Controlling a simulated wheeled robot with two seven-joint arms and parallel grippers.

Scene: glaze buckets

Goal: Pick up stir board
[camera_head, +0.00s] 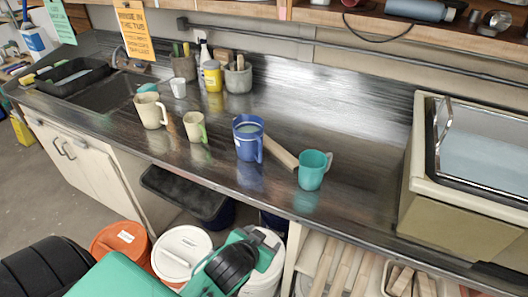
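A flat, pale wooden board (282,152), which looks like the stir board, lies on the dark metal counter (370,160). It lies slantwise between a blue pitcher (247,136) and a teal mug (312,170). The pitcher hides part of its far end, and its near end lies close to the mug. I cannot tell whether it touches either one. Neither of my grippers can be made out; only teal and black parts of my own body show at the bottom.
A cream pitcher (150,110) and a green-tinted mug (195,127) stand left of the blue pitcher. Tool crocks and a yellow container (212,77) stand behind. A large cream-rimmed basin (411,165) bounds the right. Lidded buckets (181,252) and wooden slats (342,268) are below. The counter's middle right is clear.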

